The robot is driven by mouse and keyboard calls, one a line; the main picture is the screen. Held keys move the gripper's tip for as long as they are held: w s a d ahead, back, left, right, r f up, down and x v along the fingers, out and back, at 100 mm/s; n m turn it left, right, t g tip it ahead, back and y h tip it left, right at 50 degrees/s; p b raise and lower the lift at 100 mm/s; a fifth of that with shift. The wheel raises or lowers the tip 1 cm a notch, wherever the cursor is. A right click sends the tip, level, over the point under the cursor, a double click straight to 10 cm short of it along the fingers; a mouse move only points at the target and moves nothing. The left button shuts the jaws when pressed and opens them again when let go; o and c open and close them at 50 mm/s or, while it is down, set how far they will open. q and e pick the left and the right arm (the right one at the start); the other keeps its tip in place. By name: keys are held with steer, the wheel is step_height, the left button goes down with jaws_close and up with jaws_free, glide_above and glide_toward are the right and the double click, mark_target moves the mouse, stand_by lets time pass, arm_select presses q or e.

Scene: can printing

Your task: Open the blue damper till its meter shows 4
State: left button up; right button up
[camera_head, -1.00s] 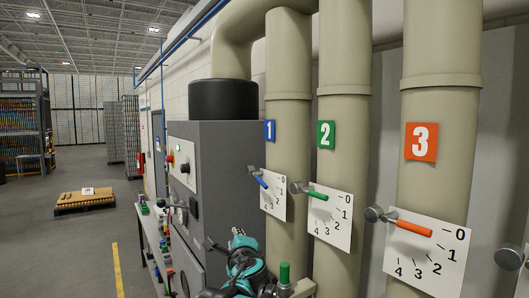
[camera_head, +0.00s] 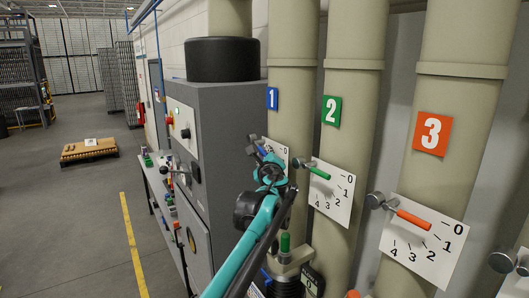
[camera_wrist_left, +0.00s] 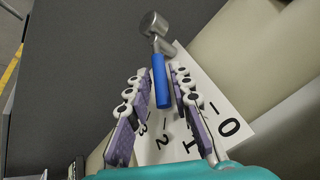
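The blue damper handle (camera_head: 261,150) is on the pipe with the blue 1 sign (camera_head: 272,98). It also shows in the left wrist view (camera_wrist_left: 160,82), on a metal shaft with a round end. Its white meter plate (camera_head: 282,155) is partly hidden by my gripper in the head view. In the wrist view the plate (camera_wrist_left: 215,108) shows 0 to 3. I cannot tell the exact reading. My left gripper (camera_head: 272,170) is at the handle. In the wrist view its fingers (camera_wrist_left: 160,90) are open, one on each side of the handle, with gaps. My right gripper is not in view.
The green damper handle (camera_head: 319,173) and orange damper handle (camera_head: 413,219) stand to the right, on pipes 2 and 3. A grey cabinet (camera_head: 235,130) stands close on the left. A green-topped fitting (camera_head: 285,243) is below the gripper.

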arm_select(q)
steer(key=shift+s+r, duration=0.15)
steer(key=shift+s, duration=0.05)
jaws_close()
steer(key=t+b, duration=0.1)
steer(key=b, duration=0.1)
steer(key=f+m+t+b, duration=0.1)
steer(key=b, duration=0.1)
steer(key=f+m+t+b, duration=0.1)
steer(key=shift+w+a+t+b, duration=0.3)
steer(key=shift+w+b, duration=0.1)
steer(key=shift+r, duration=0.1)
